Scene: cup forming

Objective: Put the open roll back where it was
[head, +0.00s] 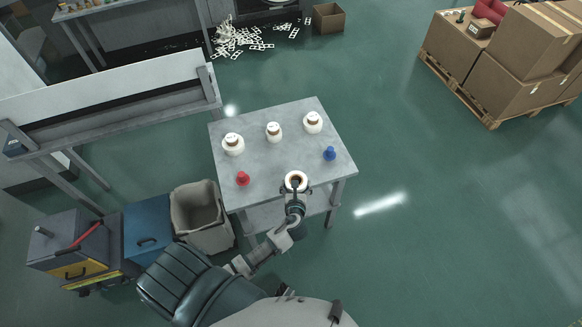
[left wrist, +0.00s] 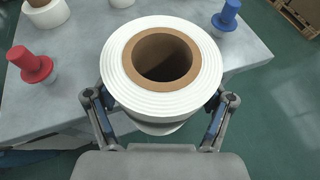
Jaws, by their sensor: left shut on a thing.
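My left gripper (left wrist: 162,125) is shut on a white roll (left wrist: 118,75) with an open brown cardboard core. The roll is upright at the near edge of the grey table, and it also shows in the head view (head: 296,187). I cannot tell whether it touches the table top. Three other white rolls stand on the table: one at the left (head: 233,150), one in the middle (head: 274,138) and one at the right (head: 313,128). A red plug (head: 242,179) stands at the left and a blue plug (head: 330,153) at the right. My right gripper is not in view.
The grey table (head: 283,162) has bare surface in its middle. A beige bin (head: 201,213) and a blue cabinet (head: 147,229) stand at its left. Stacked cartons on a pallet (head: 492,112) are far right. Green floor is open right of the table.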

